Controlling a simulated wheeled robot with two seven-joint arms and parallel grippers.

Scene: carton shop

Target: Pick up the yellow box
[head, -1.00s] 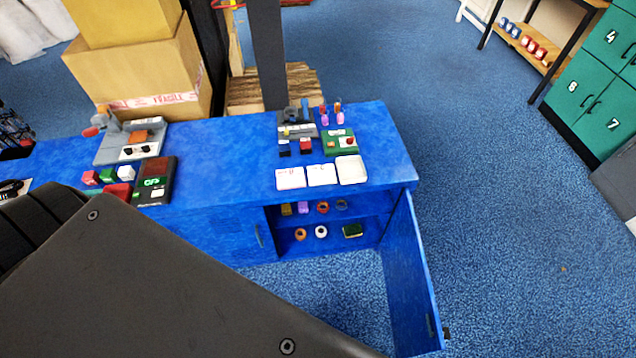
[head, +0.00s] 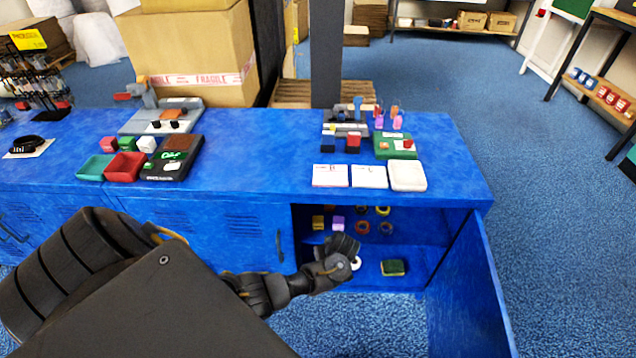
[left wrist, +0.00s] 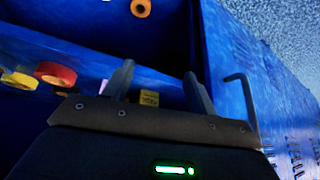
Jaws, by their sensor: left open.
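The yellow box (head: 318,223) is small and sits on the upper shelf of the open blue cabinet, left of a purple block (head: 338,223). In the left wrist view the yellow box (left wrist: 149,98) shows between the finger lines, partly hidden by the gripper body. My left gripper (head: 343,250) is at the cabinet opening, below and slightly right of the box in the head view. Its fingers (left wrist: 157,75) are apart with nothing held between them. My right gripper is in neither view.
The cabinet door (head: 484,290) stands open on the right. Coloured rings (head: 362,228) share the upper shelf; a green-and-yellow block (head: 393,267) and a white ring (head: 356,263) are below. The countertop (head: 255,150) holds trays, cards and small parts.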

